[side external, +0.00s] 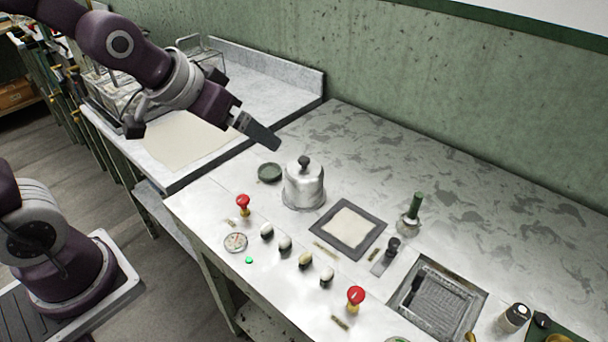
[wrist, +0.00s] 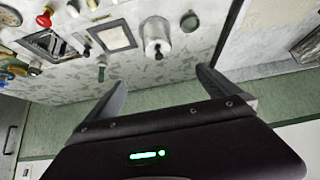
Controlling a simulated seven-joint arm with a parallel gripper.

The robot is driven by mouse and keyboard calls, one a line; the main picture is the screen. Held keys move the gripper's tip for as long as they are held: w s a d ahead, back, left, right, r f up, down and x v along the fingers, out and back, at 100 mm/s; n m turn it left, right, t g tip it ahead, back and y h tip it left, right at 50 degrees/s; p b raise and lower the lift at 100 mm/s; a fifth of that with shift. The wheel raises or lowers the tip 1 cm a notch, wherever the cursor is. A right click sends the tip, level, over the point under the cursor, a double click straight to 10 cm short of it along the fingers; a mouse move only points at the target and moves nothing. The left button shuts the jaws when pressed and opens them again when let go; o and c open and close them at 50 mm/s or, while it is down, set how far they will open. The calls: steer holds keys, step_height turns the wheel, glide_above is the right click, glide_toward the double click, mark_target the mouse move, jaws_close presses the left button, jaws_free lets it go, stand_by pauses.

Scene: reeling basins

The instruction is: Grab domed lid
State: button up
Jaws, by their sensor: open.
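The domed lid (side external: 304,187) is a shiny metal dome with a dark knob (side external: 304,162) on top. It stands upright on the metal worktop, left of a dark square frame with a pale sheet. My gripper (side external: 262,135) is above and to the left of the lid, apart from it. In the wrist view the lid (wrist: 156,33) shows at the top, beyond the two spread fingers of my gripper (wrist: 165,92). Nothing is between the fingers, so the gripper is open and empty.
A small dark green dish (side external: 270,172) sits close left of the lid. A red knob (side external: 243,203) stands in front-left, and the dark frame (side external: 368,248) lies to the right. A green-handled tool (side external: 415,205) stands farther right. The worktop behind the lid (side external: 370,140) is clear.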

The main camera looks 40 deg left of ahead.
steer(key=t, duration=0.1)
glide_above(291, 175)
steer(key=s, duration=0.3)
step_height(291, 175, down, 8)
steer(key=w+f+t, duration=0.1)
steer(key=f, duration=0.2)
steer(key=w+f+t, duration=0.1)
steer(key=f, duration=0.3)
steer(key=w+f+t, duration=0.1)
steer(key=f, duration=0.2)
steer(key=shift+f, duration=0.3)
steer(key=x, duration=0.7)
steer(key=shift+w+d+r, duration=0.15)
steer(key=shift+d, duration=0.1)
steer(key=c, duration=1.4)
steer(key=shift+o, duration=0.2)
steer(key=shift+r, duration=0.15)
